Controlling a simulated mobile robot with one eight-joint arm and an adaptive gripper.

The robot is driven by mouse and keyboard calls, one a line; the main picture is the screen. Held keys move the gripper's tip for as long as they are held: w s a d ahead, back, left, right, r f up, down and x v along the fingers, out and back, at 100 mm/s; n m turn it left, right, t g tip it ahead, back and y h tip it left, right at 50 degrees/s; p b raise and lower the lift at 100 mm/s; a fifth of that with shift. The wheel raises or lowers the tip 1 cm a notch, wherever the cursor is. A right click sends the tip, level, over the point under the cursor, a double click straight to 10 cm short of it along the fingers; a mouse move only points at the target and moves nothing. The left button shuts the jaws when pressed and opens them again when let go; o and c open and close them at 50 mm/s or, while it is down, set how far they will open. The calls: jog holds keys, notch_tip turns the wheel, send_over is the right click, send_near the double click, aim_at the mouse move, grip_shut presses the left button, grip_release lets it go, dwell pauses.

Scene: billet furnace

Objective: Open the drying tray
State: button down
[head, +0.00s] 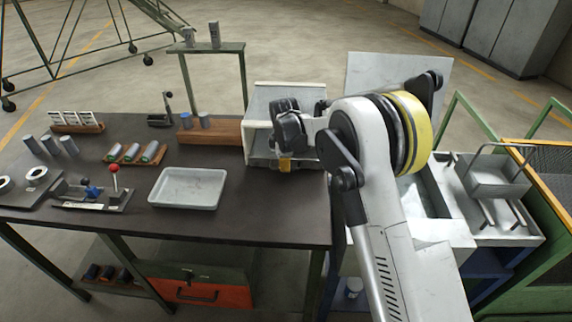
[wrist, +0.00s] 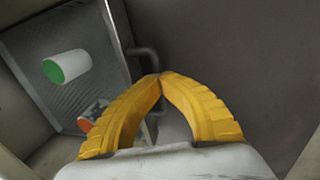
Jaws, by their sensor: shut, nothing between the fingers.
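In the wrist view the drying tray (wrist: 100,51) is a grey, finely ribbed tray inside a pale housing at the left. A white cylinder with a green end (wrist: 70,66) lies in it, and an orange-ended one (wrist: 84,125) is partly hidden by a finger. A grey bar handle (wrist: 148,52) stands on the tray's right side. My gripper (wrist: 160,77) has its yellow fingertips together beside the handle, holding nothing; I cannot tell whether they touch it. In the head view my gripper (head: 285,164) is at the pale box (head: 256,142), and the arm hides much of its front.
A shallow grey tray (head: 188,188) lies on the dark table (head: 260,222). A red-knobbed fixture (head: 113,185) is further left. A metal basket (head: 495,176) is on the right.

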jog(key=s, duration=0.6)
jog(key=s+b, duration=0.1)
jog(key=s, duration=1.2)
jog(key=shift+a, duration=0.3)
jog(key=c, duration=1.8)
grip_release()
jog(key=shift+w, duration=0.1)
jog(key=r, duration=0.4)
jog(key=s+r, duration=0.1)
jog(key=r, duration=0.2)
jog(key=s+r, duration=0.1)
jog(key=r, duration=0.3)
jog(key=shift+s+r, duration=0.2)
jog(key=shift+r, duration=0.15)
